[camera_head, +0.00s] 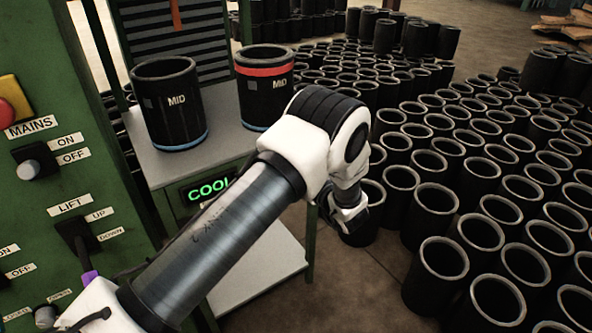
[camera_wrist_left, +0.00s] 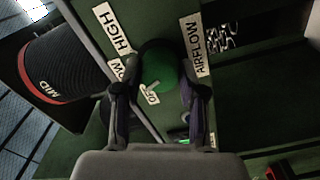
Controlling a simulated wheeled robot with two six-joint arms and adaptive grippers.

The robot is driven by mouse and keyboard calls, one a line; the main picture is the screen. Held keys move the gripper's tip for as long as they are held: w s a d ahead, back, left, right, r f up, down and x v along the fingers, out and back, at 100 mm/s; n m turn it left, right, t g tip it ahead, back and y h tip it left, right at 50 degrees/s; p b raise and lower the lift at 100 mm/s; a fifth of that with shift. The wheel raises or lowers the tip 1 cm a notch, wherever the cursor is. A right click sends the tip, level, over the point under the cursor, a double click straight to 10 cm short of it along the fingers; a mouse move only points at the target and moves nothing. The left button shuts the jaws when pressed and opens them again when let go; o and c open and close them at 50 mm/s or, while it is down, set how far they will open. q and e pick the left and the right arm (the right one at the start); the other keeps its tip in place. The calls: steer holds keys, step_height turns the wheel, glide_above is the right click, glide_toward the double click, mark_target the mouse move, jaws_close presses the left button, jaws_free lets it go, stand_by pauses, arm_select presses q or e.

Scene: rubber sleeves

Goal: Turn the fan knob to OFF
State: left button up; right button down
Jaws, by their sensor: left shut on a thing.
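A round green knob (camera_wrist_left: 158,66) sits on a dark green panel in the left wrist view, with HIGH (camera_wrist_left: 112,28), partly covered LOW and OFF (camera_wrist_left: 151,97), and AIRFLOW (camera_wrist_left: 194,45) labels around it. A small pale mark shows at its lower edge; I cannot tell for sure which label it points to. My left gripper (camera_wrist_left: 158,88) has its fingers on either side of the knob and is shut on it. In the head view my left arm reaches across in front of the bench, and the knob is hidden there. My right gripper is not in view.
Two black MID sleeves, one blue-banded (camera_head: 170,110) and one red-banded (camera_head: 264,90), stand on a grey bench top (camera_head: 215,135) above a lit COOL display (camera_head: 207,188). A green switch panel (camera_head: 45,200) is at left. Many black sleeves (camera_head: 490,220) crowd the floor at right.

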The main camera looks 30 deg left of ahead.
arm_select(q)
steer(key=shift+n+b, duration=1.2)
steer(key=shift+n, duration=1)
steer(key=o, duration=1.2)
steer(key=shift+c, duration=0.2)
steer(key=v, duration=0.7)
steer(key=shift+d, duration=0.25)
steer(key=shift+s, duration=0.1)
